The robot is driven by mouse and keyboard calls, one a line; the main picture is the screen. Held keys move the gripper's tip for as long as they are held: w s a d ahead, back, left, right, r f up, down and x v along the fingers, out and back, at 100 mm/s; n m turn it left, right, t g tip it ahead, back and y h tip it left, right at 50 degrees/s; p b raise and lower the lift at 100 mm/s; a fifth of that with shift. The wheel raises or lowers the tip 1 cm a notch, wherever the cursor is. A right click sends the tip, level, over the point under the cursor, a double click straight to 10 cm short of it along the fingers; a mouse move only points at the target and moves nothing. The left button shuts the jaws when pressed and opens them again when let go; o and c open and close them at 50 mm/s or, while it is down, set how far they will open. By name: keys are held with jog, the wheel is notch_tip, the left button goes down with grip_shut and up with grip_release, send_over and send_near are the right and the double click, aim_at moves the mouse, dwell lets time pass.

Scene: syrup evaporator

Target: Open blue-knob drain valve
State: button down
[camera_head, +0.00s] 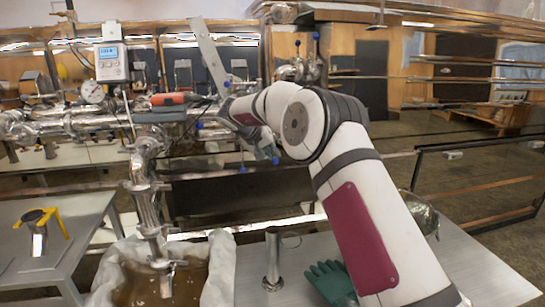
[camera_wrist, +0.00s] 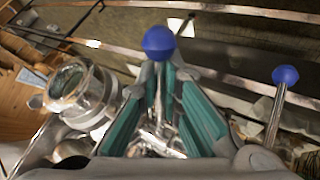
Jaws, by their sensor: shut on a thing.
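In the wrist view, my gripper (camera_wrist: 165,72) has its teal-padded fingers closed on the stem of a blue-knob handle (camera_wrist: 159,43). The round knob sticks out beyond the fingertips. A second blue knob on a metal stem (camera_wrist: 285,75) stands apart to the right, outside the fingers. In the head view, my gripper (camera_head: 265,149) hangs beside the evaporator piping, partly hidden by my arm. Blue knobs show near it, one by the fingers (camera_head: 275,160) and one lower left (camera_head: 242,168). The valve body behind the fingers is mostly hidden.
A metal table (camera_head: 455,262) carries a steel cylinder (camera_head: 273,262) and green gloves (camera_head: 333,281). A cloth-lined container of brown liquid (camera_head: 222,270) stands below the pipes at left. A gauge (camera_head: 92,92) and a digital display (camera_head: 109,62) sit above the piping.

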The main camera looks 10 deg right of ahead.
jog(key=shift+s+f+g, duration=0.25)
jog(key=shift+f+g, duration=0.05)
jog(key=shift+f, duration=0.05)
jog(key=c, duration=1.8)
grip_release()
jog(key=shift+o, duration=0.6)
jog(key=shift+r, duration=0.2)
jog(key=shift+r, duration=0.1)
jog(key=v, duration=1.2)
